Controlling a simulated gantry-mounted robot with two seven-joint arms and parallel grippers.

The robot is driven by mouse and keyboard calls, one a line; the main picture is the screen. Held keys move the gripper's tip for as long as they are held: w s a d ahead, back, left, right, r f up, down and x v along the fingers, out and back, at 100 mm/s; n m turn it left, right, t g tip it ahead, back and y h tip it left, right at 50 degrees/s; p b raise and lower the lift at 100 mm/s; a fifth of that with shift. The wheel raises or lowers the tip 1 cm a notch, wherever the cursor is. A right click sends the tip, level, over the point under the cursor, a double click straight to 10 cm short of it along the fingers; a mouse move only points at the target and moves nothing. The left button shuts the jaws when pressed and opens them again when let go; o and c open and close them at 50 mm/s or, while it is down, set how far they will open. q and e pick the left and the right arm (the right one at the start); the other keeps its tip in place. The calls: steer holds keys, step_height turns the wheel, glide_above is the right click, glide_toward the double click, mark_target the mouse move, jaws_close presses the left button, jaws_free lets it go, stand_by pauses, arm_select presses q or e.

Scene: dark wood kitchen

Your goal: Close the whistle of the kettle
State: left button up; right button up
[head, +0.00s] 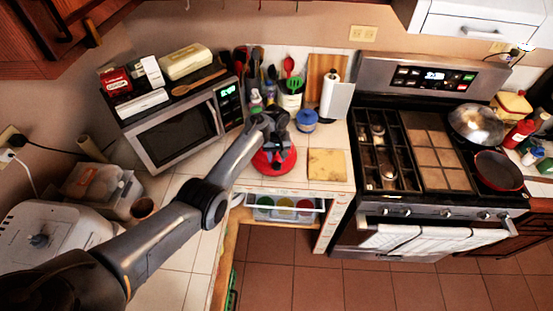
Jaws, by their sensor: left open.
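The red kettle (263,163) stands on the white tiled counter, right of the microwave. My left arm reaches in from the lower left, and my left gripper (279,144) is over the kettle's top. The gripper is open and covers much of the kettle. The whistle and spout cannot be made out, and I cannot tell whether the fingers touch the kettle. My right gripper is not in view.
A microwave (176,141) stands left of the kettle. A blue jar (306,122) and a yellowish board (326,164) are on its right. Utensil holders (290,100) stand behind it. The stove (420,150) is farther right.

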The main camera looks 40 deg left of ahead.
arm_select(q)
steer(key=shift+f, duration=0.9)
